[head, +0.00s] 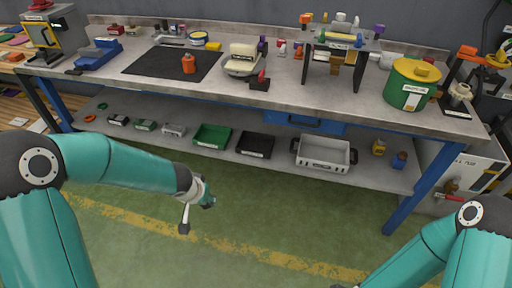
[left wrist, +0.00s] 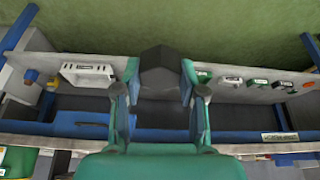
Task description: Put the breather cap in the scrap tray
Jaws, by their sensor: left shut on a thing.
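My left gripper (head: 197,212) hangs over the green floor in front of the bench, below the lower shelf's front edge. In the left wrist view its two fingers are shut on a dark grey, faceted piece (left wrist: 165,72), which looks like the breather cap. In the head view the held piece is hard to make out. The pale grey tray (head: 324,153) with a label on its front stands on the lower shelf, right of the middle; it also shows in the left wrist view (left wrist: 88,72). Its label is too small to read.
On the lower shelf, left of the pale tray, stand a black bin (head: 255,144), a green bin (head: 212,135) and several small boxes. Small yellow and blue parts (head: 379,147) stand to its right. The bench top (head: 300,97) overhangs the shelf. The floor in front is clear.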

